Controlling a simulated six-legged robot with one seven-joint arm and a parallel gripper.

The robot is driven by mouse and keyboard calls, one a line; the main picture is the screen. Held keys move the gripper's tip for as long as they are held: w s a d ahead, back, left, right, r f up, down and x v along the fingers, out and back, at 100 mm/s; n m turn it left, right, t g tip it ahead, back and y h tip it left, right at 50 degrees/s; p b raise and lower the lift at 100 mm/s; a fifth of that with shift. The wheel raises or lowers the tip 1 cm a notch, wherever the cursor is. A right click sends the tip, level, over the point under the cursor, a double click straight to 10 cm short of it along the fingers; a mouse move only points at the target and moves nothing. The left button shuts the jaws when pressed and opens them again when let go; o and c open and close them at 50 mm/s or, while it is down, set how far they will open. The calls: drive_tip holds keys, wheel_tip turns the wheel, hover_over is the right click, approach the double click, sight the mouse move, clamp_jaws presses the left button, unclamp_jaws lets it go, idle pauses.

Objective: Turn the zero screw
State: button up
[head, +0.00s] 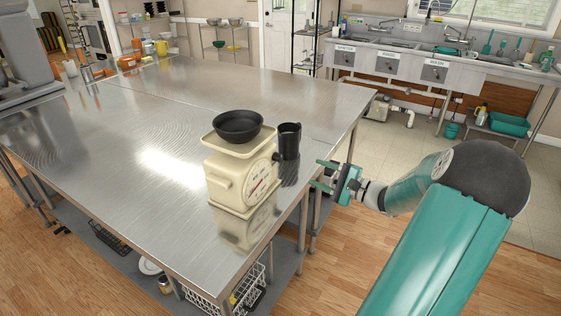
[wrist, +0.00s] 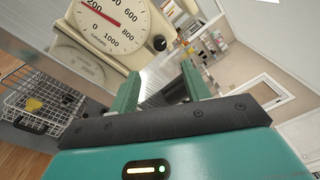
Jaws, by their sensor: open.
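A cream kitchen scale (head: 228,182) stands near the right edge of the steel table, with a black bowl (head: 238,125) on its top plate. In the wrist view the scale's dial (wrist: 110,22) shows large, with a red needle pointing near the 200 mark. A small black knob (wrist: 159,43), apparently the zero screw, sits on the scale's body beside the dial. My gripper (head: 319,174) is open and empty, right of the scale and apart from it. In the wrist view its fingers (wrist: 160,82) are spread below the knob, not touching it.
A black mug (head: 289,140) stands right behind the scale, close to the gripper's side. The steel table (head: 120,150) is largely clear to the left. A wire basket (wrist: 40,100) sits on the lower shelf. Sinks (head: 390,62) line the far wall.

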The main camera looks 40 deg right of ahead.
sight(281, 159)
drive_tip(key=x, duration=1.2)
drive_tip(key=shift+w+a+f, duration=0.1)
drive_tip(key=shift+w, duration=0.3)
drive_tip(key=shift+c, duration=0.4)
drive_tip(key=c, duration=0.9)
